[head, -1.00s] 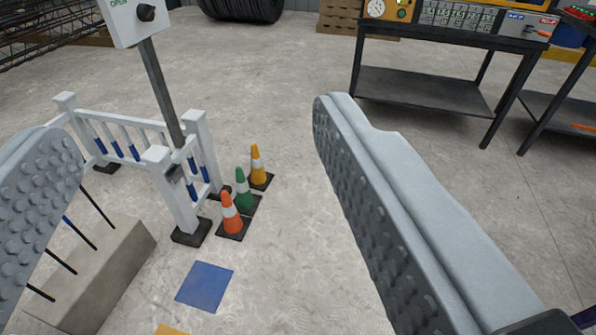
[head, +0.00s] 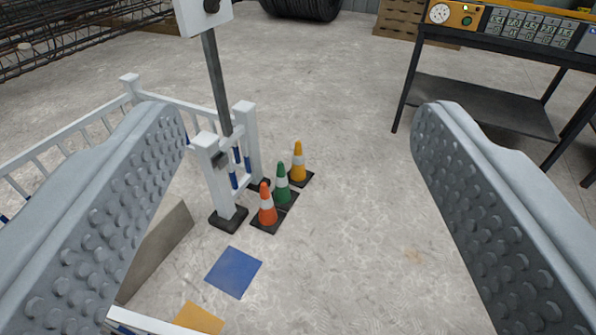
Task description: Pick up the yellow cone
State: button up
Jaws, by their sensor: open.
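The yellow cone (head: 298,164) has a white band and a dark square base. It stands upright on the concrete floor, the farthest of three cones in a slanted row. The green cone (head: 282,186) is just in front of it, and the orange cone (head: 267,206) is nearest. My gripper (head: 298,120) is open and empty, with its two studded fingers wide apart at the left and right of the view. The cones show between the fingers, farther off and not touched. No part of the yellow cone's upper body is hidden.
A white railing with posts (head: 213,180) and a grey pole with a box (head: 217,80) stands close left of the cones. A blue square (head: 233,271) and a yellow square (head: 199,318) lie on the floor. A black bench (head: 480,105) is at right. Floor right of the cones is clear.

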aim_at(298, 176)
jog(key=i+l, duration=0.15)
jog(key=l, duration=0.25)
jog(key=i+l, duration=0.15)
jog(key=l, duration=0.25)
jog(key=i+l, duration=0.15)
jog(key=l, duration=0.25)
jog(key=i+l+u, duration=0.1)
jog(key=l, duration=0.25)
jog(key=i+l, duration=0.15)
jog(key=i, duration=0.35)
jog(key=i+l+u, duration=0.1)
jog(key=i, duration=0.4)
jog(key=i+l, duration=0.2)
jog(key=i, duration=0.25)
jog(key=i+j, duration=0.4)
jog(key=j, duration=0.15)
jog(key=i+j+u, duration=0.15)
jog(key=i+j, duration=0.25)
jog(key=j, duration=0.1)
